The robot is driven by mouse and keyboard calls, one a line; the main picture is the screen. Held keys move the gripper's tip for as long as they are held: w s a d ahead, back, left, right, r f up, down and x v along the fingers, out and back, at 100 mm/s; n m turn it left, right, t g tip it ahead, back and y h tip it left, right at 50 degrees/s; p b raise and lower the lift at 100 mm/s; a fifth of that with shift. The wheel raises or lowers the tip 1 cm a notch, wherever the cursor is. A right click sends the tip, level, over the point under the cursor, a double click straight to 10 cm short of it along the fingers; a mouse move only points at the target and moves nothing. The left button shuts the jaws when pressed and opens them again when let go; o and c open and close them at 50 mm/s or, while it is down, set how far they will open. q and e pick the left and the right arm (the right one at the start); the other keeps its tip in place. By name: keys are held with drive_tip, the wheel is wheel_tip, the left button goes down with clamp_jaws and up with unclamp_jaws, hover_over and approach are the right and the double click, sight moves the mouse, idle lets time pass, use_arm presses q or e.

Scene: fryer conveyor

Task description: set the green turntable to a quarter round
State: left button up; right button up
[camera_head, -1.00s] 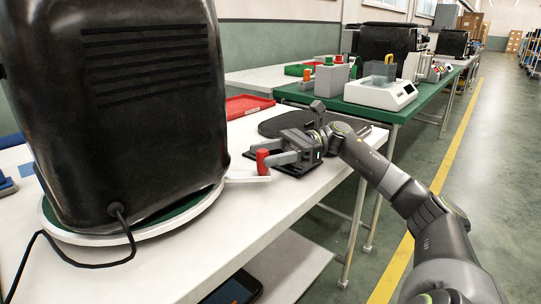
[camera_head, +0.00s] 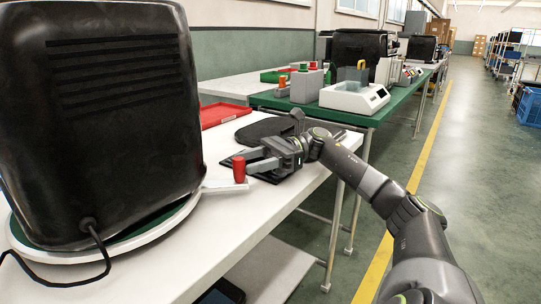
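The turntable (camera_head: 30,238) is a round disc with a white rim and a green top, at the left of the white table. A big black appliance (camera_head: 120,120) stands on it and hides most of the top. A pale lever with an upright red knob (camera_head: 239,169) sticks out from the rim to the right. My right gripper (camera_head: 246,161) reaches in from the right, its two fingers apart and pointing left at the knob. The knob stands at the fingertips; I cannot tell whether a finger touches it. My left gripper is not in view.
A black cable (camera_head: 102,250) runs from the appliance over the table. A green table (camera_head: 275,101) with a white scale (camera_head: 350,97) stands farther back.

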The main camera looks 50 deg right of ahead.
drive_tip(key=v, duration=0.9)
drive_tip(key=shift+d, duration=0.15)
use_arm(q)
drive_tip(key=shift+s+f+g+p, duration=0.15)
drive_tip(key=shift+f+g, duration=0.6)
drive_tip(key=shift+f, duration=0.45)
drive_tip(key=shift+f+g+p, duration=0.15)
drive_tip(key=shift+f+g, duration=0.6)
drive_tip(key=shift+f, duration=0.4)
use_arm(e)
drive_tip(key=shift+s+d, duration=0.25)
drive_tip(key=shift+d, duration=0.45)
